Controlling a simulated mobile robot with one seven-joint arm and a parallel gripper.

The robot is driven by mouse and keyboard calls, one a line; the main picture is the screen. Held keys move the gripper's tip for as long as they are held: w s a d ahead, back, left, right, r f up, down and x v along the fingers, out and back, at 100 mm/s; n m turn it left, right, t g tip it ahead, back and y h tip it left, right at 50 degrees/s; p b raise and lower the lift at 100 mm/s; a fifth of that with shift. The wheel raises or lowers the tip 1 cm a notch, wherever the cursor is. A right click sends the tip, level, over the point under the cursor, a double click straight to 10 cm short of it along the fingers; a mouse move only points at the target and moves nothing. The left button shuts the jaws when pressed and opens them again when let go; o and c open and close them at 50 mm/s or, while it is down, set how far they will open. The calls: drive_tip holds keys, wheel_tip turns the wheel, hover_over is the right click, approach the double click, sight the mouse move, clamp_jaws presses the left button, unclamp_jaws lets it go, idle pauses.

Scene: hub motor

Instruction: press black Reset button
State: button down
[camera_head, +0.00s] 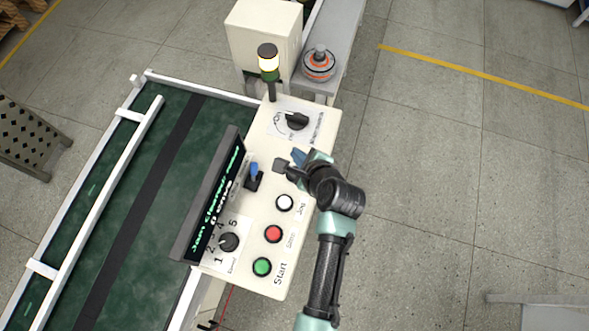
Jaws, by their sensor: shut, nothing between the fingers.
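The cream control panel (262,215) stands beside the conveyor. It carries a green Start button (262,267), a red button (274,234) and a white button labelled Jog (285,203) in a row. I cannot make out a black Reset button; the panel area above the white button is covered by my gripper and wrist. My gripper (281,165) is shut and empty, over the panel between the white button and the black rotary switch (297,121). I cannot tell whether it touches anything.
A blue-tipped lever (254,172) stands close left of my gripper. A display (210,202) with green text and a numbered knob (228,242) lie further left. A lit signal tower (268,62) rises at the panel's far end. Green conveyor (140,200) left; open floor right.

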wheel_tip(320, 180, down, 7)
drive_tip(key=b, duration=0.7)
drive_tip(key=shift+r, duration=0.15)
drive_tip(key=shift+f+b, duration=0.55)
drive_tip(key=shift+f, duration=0.4)
idle(0.8)
drive_tip(key=shift+f, duration=0.4)
drive_tip(key=shift+f+b, duration=0.35)
drive_tip(key=shift+f, duration=0.25)
idle(0.7)
drive_tip(key=shift+r, duration=0.15)
drive_tip(key=shift+r+p, duration=0.85)
drive_tip(key=shift+p, duration=0.25)
drive_tip(key=shift+r, duration=0.1)
